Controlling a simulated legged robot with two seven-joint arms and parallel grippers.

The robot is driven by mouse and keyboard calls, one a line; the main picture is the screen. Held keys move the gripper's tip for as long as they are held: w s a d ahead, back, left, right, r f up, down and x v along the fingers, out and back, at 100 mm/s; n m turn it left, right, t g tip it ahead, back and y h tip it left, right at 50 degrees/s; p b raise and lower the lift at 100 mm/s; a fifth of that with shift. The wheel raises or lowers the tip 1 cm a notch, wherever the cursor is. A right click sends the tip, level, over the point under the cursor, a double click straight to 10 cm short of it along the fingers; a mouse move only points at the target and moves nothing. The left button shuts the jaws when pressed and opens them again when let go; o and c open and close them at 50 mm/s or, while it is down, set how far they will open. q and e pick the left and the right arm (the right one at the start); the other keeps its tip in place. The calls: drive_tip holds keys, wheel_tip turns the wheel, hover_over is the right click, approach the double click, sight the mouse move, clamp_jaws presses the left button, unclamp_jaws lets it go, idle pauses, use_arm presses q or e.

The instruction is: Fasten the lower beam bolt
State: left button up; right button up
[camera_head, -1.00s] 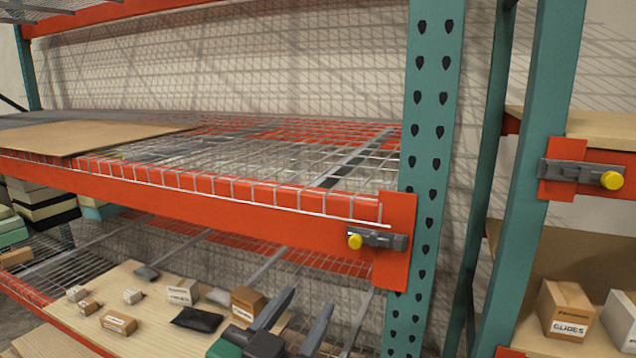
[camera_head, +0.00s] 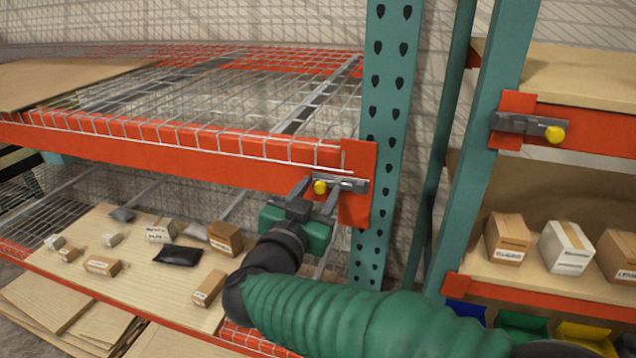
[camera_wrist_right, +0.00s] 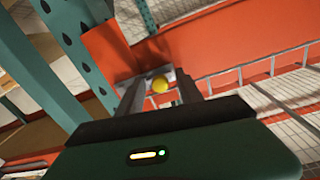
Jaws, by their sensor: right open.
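A yellow-headed bolt (camera_head: 320,187) sits in a grey latch bracket (camera_head: 348,184) on the orange end plate (camera_head: 357,205) of the left beam, beside the green upright. My right gripper (camera_head: 318,188) is open, with its two fingers reaching up to either side of the yellow bolt head. A second yellow bolt (camera_head: 555,134) is on the right-hand beam's bracket. My left gripper is not in view.
The green perforated upright (camera_head: 387,110) stands just right of the bracket. Wire mesh decking (camera_head: 230,110) lies above the orange beam (camera_head: 150,150). Small boxes and a black pouch (camera_head: 178,256) lie on the lower wooden shelf (camera_head: 140,285). More boxes (camera_head: 567,247) stand on the right shelf.

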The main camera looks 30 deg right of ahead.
drive_tip(key=shift+d, duration=0.15)
drive_tip(key=shift+s+a+r, duration=0.1)
drive_tip(key=shift+s+a, duration=0.1)
drive_tip(key=shift+a, duration=0.05)
drive_tip(key=shift+w+a, duration=0.15)
drive_tip(key=shift+a, duration=0.05)
drive_tip(key=c, duration=0.4)
drive_tip(key=shift+c, duration=1.4)
drive_tip(key=shift+d, duration=0.15)
clamp_jaws()
drive_tip(key=shift+r, duration=0.15)
